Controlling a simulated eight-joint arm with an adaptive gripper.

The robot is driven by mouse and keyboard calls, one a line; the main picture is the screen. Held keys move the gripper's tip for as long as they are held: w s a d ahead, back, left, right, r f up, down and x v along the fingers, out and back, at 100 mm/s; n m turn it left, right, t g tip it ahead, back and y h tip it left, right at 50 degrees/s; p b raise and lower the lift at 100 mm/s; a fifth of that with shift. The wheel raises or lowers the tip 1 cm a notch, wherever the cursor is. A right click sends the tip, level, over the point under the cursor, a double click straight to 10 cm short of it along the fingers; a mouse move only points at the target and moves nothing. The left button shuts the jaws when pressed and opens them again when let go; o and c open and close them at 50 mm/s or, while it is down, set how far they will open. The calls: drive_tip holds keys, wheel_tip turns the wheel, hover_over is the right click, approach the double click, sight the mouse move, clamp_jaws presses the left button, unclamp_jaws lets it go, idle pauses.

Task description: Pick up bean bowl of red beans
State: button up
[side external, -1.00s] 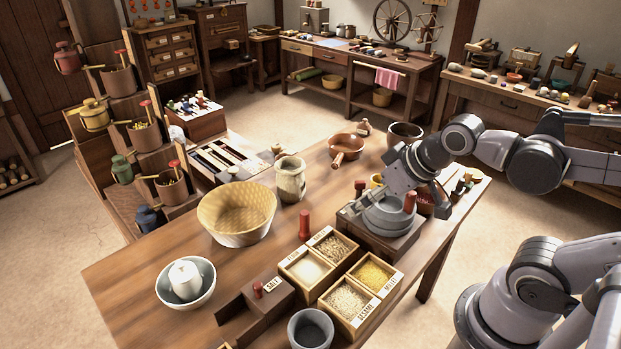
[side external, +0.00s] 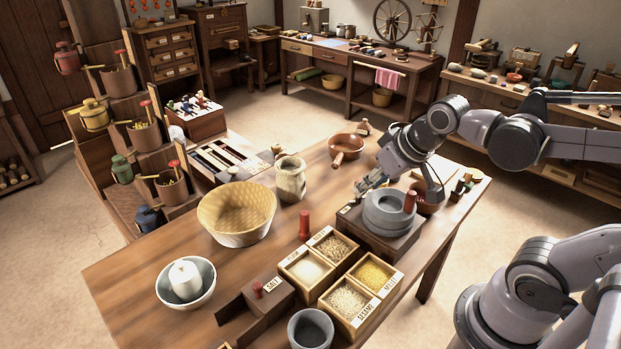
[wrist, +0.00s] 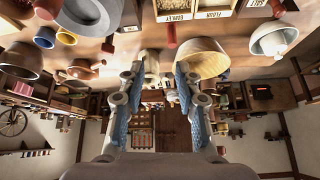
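The quern with its red handle (side external: 410,200) stands close to my gripper. A brown pan (side external: 345,148) and stone jar (side external: 290,178) are farther back and left. Grain boxes (side external: 352,262) and a woven basket (side external: 237,212) stand nearer.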

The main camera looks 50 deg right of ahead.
drive_tip(key=w+d+m+g+h, duration=0.1)
drive_tip(key=w+d+m+g, duration=0.3)
drive_tip(key=d, duration=0.5)
drive_tip(key=m+g, duration=0.4)
drive_tip(key=m, duration=0.7)
approach(411, 187)
drive_tip(key=f, duration=0.3)
drive_tip(key=s+f, duration=0.1)
drive_tip(key=f, duration=0.1)
drive_tip(key=shift+s+d, duration=0.1)
drive_tip(key=shift+d, duration=0.2)
drive_tip(key=shift+s+d+f, duration=0.1)
drive_tip(key=shift+d+f, duration=0.05)
drive_tip(key=shift+f, duration=1.25)
drive_tip(key=shift+d+f, duration=0.15)
drive_tip(key=shift+f, duration=1.2)
clamp_jaws()
